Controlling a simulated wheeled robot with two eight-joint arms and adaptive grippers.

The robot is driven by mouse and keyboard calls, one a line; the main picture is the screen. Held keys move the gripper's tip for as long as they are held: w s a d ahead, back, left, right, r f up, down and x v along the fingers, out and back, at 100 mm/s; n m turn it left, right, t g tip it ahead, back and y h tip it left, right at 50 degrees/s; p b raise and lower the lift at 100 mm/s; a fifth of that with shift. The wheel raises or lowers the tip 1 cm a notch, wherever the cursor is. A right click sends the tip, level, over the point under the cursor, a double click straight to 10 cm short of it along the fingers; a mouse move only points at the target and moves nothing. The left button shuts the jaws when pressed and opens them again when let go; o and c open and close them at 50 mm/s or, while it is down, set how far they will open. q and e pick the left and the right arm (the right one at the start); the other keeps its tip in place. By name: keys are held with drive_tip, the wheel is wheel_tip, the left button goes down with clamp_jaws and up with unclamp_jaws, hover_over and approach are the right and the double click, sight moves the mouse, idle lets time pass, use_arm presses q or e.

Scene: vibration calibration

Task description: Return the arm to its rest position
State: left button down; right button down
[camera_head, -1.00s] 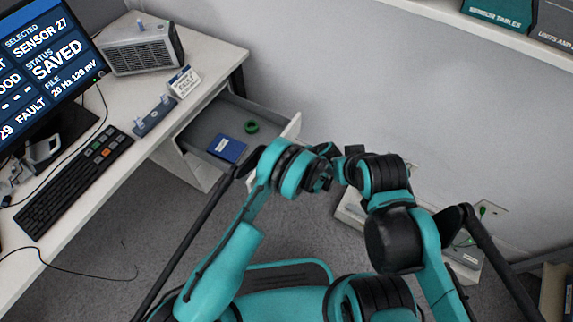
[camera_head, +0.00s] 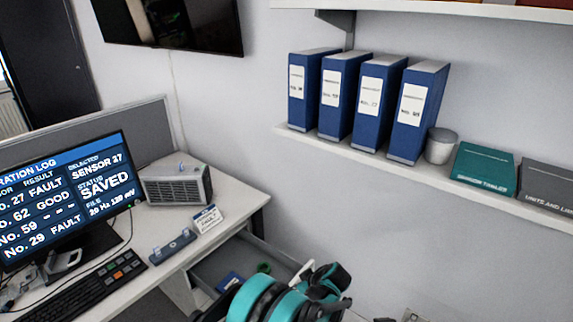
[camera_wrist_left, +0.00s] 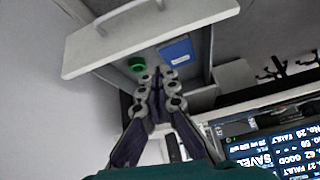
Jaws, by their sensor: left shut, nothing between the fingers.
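My left gripper (camera_wrist_left: 157,78) shows in the left wrist view with its fingers together and nothing between them. Beyond it is the open drawer (camera_wrist_left: 125,50), with a blue box-like item (camera_wrist_left: 178,52) and a green ring (camera_wrist_left: 137,65) inside. In the head view, a teal and black part of my left arm (camera_head: 285,298) is at the bottom edge, in front of the drawer (camera_head: 210,268). The left fingers cannot be made out there. My right gripper is not in view.
A desk (camera_head: 235,195) at left holds a monitor (camera_head: 70,190), keyboard (camera_head: 85,290), grey vented unit (camera_head: 175,187), small stand (camera_head: 172,246) and label card (camera_head: 206,219). A wall shelf (camera_head: 320,142) carries blue binders (camera_head: 375,105), a grey cup (camera_head: 440,146) and boxes. The wall below is clear.

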use_arm(q)
drive_tip(key=s+a+r+m+h, duration=0.2)
drive_tip(key=s+a+r, duration=0.3)
drive_tip(key=r, duration=0.4)
drive_tip(key=s+a+r+m+h, duration=0.1)
drive_tip(key=s+a+r+m, duration=0.15)
drive_tip(key=a+r, duration=0.65)
drive_tip(key=s+a+r+m+t+h, duration=0.1)
drive_tip(key=s+a+r+m, duration=0.1)
drive_tip(key=s, duration=0.7)
drive_tip(key=s+a+r+m+t+h, duration=0.1)
drive_tip(key=s+a, duration=0.3)
drive_tip(key=s, duration=0.6)
drive_tip(key=shift+s+a+r+m+h, duration=0.25)
drive_tip(key=shift+r+m, duration=0.3)
drive_tip(key=shift+r, duration=0.3)
